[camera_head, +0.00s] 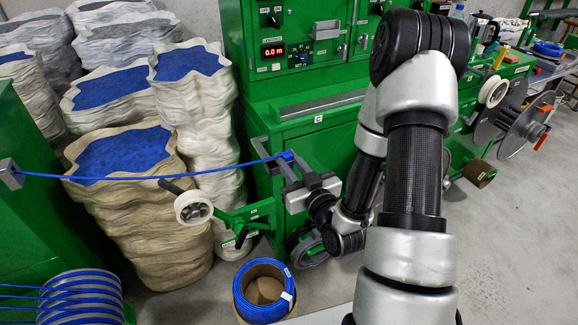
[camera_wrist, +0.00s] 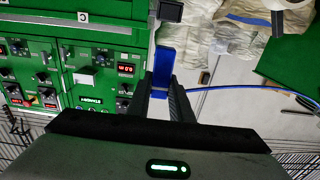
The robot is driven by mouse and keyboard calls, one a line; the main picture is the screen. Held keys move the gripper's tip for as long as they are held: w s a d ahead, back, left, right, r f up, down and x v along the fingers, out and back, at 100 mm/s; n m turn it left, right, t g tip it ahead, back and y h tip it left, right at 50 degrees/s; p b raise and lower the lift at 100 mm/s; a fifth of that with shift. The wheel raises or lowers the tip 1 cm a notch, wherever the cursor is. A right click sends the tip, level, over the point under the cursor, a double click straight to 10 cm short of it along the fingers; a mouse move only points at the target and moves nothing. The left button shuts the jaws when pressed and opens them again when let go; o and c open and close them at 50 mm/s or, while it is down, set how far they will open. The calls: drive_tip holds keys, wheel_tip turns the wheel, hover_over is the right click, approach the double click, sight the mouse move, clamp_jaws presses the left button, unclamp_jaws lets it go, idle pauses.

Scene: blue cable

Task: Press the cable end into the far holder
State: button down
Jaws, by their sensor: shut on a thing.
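My gripper is shut on the cable's blue end piece (camera_head: 287,156), in front of the green cabinet. In the wrist view the blue end piece (camera_wrist: 163,66) sticks out beyond the fingertips of my gripper (camera_wrist: 164,88), and the cable (camera_wrist: 250,87) leaves to the right. A small dark grey block (camera_wrist: 170,11) lies just ahead of the end piece, apart from it; I cannot tell for sure that it is the far holder.
A green arm with a white roller (camera_head: 193,208) sits below the cable. Stacked sacks with blue filling (camera_head: 122,152) stand behind it. A blue cable coil (camera_head: 264,290) is on the floor, and a blue spool (camera_head: 80,295) is at lower left.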

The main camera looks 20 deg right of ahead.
drive_tip(key=shift+w+a+b, duration=0.25)
drive_tip(key=shift+w+b, duration=0.5)
drive_tip(key=shift+b, duration=2.1)
drive_tip(key=shift+w+r+p, duration=0.1)
drive_tip(key=shift+w+p, duration=0.15)
drive_tip(key=shift+p, duration=0.05)
drive_tip(key=shift+w+a+f, duration=0.25)
drive_tip(key=shift+w+f, duration=0.05)
drive_tip(key=shift+w, duration=0.85)
drive_tip(key=shift+w+a+f, duration=0.2)
drive_tip(key=shift+w+f, duration=0.05)
drive_tip(key=shift+w, duration=0.85)
drive_tip(key=shift+w+a+f, duration=0.25)
drive_tip(key=shift+w+f, duration=0.05)
drive_tip(key=shift+w, duration=0.85)
drive_tip(key=shift+b, duration=0.7)
drive_tip(key=shift+f+b, duration=2.05)
drive_tip(key=shift+b, duration=0.2)
